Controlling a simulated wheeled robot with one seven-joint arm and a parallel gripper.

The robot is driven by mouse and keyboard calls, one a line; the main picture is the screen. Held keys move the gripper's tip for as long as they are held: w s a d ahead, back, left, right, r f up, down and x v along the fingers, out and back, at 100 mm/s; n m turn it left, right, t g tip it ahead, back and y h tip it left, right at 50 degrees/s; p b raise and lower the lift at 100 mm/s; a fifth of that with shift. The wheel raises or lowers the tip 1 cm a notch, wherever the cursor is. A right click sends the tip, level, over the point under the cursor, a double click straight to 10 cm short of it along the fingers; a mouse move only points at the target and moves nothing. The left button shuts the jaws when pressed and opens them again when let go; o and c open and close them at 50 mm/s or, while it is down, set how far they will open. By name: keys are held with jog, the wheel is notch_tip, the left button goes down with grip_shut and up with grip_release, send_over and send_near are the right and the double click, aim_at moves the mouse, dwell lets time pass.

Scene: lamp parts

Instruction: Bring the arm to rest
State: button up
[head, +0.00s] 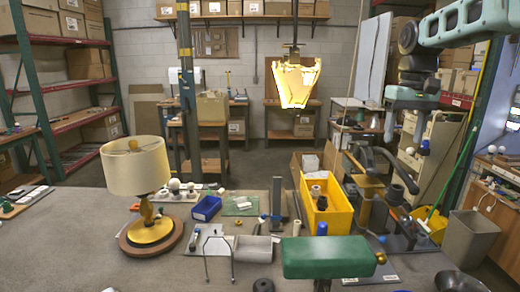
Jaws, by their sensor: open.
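My gripper (407,138) hangs at the upper right, pointing down above the back right of the workbench, under my pale green arm. Its jaws are apart with nothing seen between them. A table lamp with a cream shade (136,166) stands upright on a round brown and yellow base (151,237) at the left of the bench, far from my gripper. A green lamp shade (328,257) is at the front, below and left of my gripper; most of its support is hidden.
A yellow bin (327,215) with parts stands below and left of my gripper. A dark clamp-like fixture (375,215) rises close beneath it. A blue tray (206,208) and small parts lie mid-bench. A lit lamp (297,82) hangs behind. The left front bench is clear.

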jog(key=s+a+f+n+b, duration=0.1)
jog(key=s+a+f+n, duration=0.1)
jog(key=s+a+f, duration=0.45)
jog(key=s+a+f+n+b, duration=0.1)
jog(key=s+a+f+n, duration=0.15)
jog(key=s+a, duration=0.7)
jog(key=s+a+f+n+b, duration=0.1)
jog(key=s+a+f, duration=0.1)
jog(key=s+f, duration=0.4)
jog(key=s+a+f+n+b, duration=0.1)
jog(key=s+f, duration=0.5)
jog(key=s, duration=0.9)
jog(key=shift+a+n, duration=0.45)
jog(key=shift+a, duration=0.1)
